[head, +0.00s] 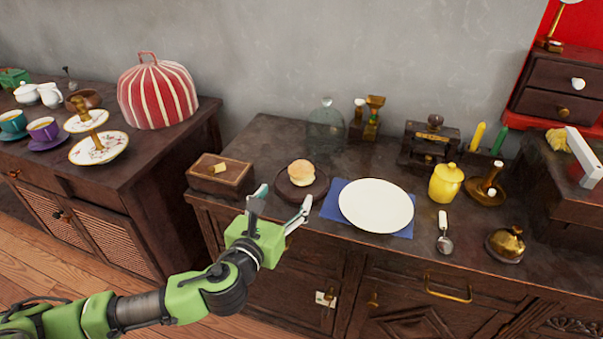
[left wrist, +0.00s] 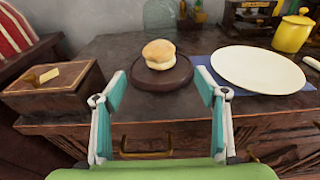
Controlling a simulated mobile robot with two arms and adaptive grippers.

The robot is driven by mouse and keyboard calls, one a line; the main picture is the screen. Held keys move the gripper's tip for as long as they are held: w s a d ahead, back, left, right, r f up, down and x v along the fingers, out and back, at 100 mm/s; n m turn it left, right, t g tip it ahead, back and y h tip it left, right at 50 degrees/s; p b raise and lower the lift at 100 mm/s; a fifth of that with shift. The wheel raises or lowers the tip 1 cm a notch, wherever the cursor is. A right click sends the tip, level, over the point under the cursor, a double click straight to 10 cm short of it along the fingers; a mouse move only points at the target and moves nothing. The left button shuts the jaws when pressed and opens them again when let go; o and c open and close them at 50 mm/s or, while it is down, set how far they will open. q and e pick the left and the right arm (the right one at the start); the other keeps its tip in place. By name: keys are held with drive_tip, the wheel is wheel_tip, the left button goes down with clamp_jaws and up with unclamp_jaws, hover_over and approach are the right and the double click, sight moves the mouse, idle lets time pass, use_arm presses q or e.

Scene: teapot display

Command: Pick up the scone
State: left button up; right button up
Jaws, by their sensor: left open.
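The scone (head: 301,173) is round and golden and sits on a round dark wooden board (head: 302,191) on the sideboard. In the left wrist view the scone (left wrist: 159,54) is in the upper middle, beyond the fingertips, with the board (left wrist: 147,77) under it. My left gripper (head: 282,203) is open and empty, in front of the board near the sideboard's front edge. Its two fingers (left wrist: 160,86) frame the scone from left and right in the left wrist view, without touching it. My right gripper is not in view.
A wooden box (head: 220,178) stands left of the board. A white plate (head: 376,206) on a blue napkin (head: 330,207) lies close on the right. A glass dome (head: 326,124) stands behind. A yellow jar (head: 445,183) and a spoon (head: 444,238) are farther right.

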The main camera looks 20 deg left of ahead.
sight(301, 170)
use_arm(q)
drive_tip(key=w, duration=0.5)
drive_tip(key=w+f+b, duration=0.1)
drive_tip(key=w, duration=0.1)
drive_tip(key=shift+w+d, duration=0.15)
drive_tip(key=w, duration=0.3)
drive_tip(key=w+b, duration=0.1)
drive_tip(key=w, duration=0.1)
drive_tip(key=shift+w+f, duration=0.35)
drive_tip(key=shift+f, duration=0.05)
drive_tip(key=c, duration=1.2)
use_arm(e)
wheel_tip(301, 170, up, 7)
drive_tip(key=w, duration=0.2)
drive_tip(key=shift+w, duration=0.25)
